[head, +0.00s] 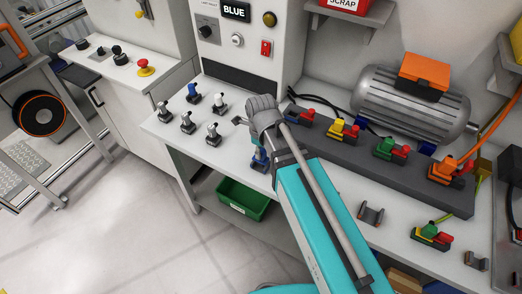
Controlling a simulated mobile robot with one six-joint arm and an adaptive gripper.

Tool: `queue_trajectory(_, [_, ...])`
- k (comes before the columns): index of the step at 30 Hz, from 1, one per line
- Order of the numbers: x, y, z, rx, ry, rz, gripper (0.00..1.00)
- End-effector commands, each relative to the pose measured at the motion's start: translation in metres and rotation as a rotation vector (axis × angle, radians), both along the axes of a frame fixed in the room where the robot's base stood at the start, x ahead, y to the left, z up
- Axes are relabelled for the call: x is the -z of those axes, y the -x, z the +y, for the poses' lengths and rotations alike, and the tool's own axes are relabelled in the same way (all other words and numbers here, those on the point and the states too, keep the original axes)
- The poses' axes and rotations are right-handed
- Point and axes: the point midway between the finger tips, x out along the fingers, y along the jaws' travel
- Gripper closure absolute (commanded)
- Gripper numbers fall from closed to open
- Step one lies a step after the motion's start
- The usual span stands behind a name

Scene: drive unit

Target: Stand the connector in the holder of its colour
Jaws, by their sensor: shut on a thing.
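My gripper (256,142) is over the bench, left of the grey block, partly hidden by my wrist. It is shut on a connector, of which little shows. A blue part (259,158) shows directly under it; I cannot tell if this is the connector or a holder. To the left stand several small dark-based pieces, one with a blue top (193,93) and others with pale tops (212,133). On the grey block (405,190) sit yellow (341,128), green (385,147) and orange (443,170) pieces with red parts. A display (235,11) reads BLUE.
A motor (410,98) stands behind the grey block. In front lie a grey bracket (370,215) and a green-red-yellow piece (432,236). A green bin (242,200) is on the lower shelf.

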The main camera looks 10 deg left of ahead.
Motion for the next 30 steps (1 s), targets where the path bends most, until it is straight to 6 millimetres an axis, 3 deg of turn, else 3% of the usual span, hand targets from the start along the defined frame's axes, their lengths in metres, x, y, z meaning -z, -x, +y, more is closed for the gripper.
queue_trajectory(12, [0.012, 0.0, 0.0, 0.0, 0.0, 0.001, 1.0])
queue_trajectory(30, [0.014, 0.0, 0.0, 0.0, 0.0, 0.001, 1.0])
